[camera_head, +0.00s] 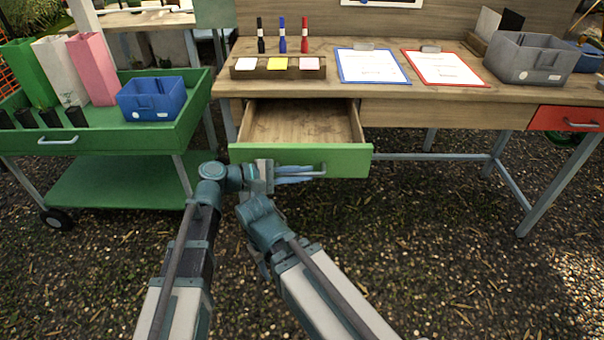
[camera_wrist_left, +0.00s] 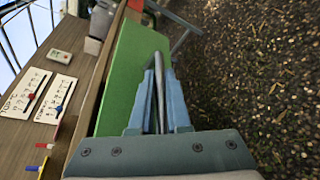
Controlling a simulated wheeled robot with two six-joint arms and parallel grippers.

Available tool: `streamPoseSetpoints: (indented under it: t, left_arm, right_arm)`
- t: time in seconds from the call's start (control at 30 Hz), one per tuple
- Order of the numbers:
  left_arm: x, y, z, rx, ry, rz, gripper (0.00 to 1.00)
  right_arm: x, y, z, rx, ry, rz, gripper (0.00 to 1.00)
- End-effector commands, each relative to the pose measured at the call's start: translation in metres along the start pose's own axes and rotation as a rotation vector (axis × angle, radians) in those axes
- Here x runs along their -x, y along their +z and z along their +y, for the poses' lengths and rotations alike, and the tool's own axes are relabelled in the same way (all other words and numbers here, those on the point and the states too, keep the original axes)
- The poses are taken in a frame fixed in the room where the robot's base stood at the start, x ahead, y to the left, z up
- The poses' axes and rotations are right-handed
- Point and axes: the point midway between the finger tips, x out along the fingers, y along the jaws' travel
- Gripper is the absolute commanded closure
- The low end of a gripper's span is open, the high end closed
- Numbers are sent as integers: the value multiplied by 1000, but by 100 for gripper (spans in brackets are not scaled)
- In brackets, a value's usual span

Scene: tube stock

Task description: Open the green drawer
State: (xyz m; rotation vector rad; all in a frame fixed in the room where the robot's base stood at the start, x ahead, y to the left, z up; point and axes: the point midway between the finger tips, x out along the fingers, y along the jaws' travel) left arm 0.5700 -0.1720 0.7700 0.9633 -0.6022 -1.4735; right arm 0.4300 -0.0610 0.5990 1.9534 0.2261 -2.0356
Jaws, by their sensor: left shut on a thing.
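The green drawer (camera_head: 300,158) stands pulled out of the wooden desk, and its empty wooden inside shows. Its grey bar handle (camera_head: 322,168) is on the green front. My left gripper (camera_head: 312,174) is shut on this handle. In the left wrist view the blue fingers (camera_wrist_left: 160,75) close on both sides of the handle (camera_wrist_left: 159,95), next to the green front (camera_wrist_left: 130,60). My right arm reaches up at the bottom centre, but its fingers do not show.
The desk (camera_head: 440,90) carries markers, a note holder (camera_head: 278,73), two clipboards and a grey bin (camera_head: 530,60). A red drawer (camera_head: 567,119) is shut at the right. A green cart (camera_head: 150,140) with a blue bin stands close on the left. Gravel in front is clear.

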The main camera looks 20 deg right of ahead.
Motion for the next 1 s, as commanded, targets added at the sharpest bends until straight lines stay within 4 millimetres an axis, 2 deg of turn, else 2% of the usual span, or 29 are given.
streamPoseSetpoints:
  t: [0.2, 0.23, 0.4, 0.77, 0.87, 1.0]
  left_arm:
    - [0, 0, 0, 0, 1, 1, 100]
    - [0, 0, 0, 1, 1, 1, 83]
    - [0, 0, 0, 1, 1, 1, 55]
    - [6, 0, 1, 1, 2, 1, 55]
    - [19, 1, 1, 1, 2, 2, 55]
    - [49, 1, 2, 2, 3, 4, 55]
  right_arm:
    - [0, 0, 0, 0, 0, 0, 45]
    - [0, 0, 0, 0, 0, 0, 45]
    - [0, 0, 0, 0, 0, 0, 45]
    - [2, 0, 0, 0, 0, 0, 45]
    - [6, 0, 0, 0, -1, 0, 45]
    - [13, 1, 1, -1, -2, 0, 45]
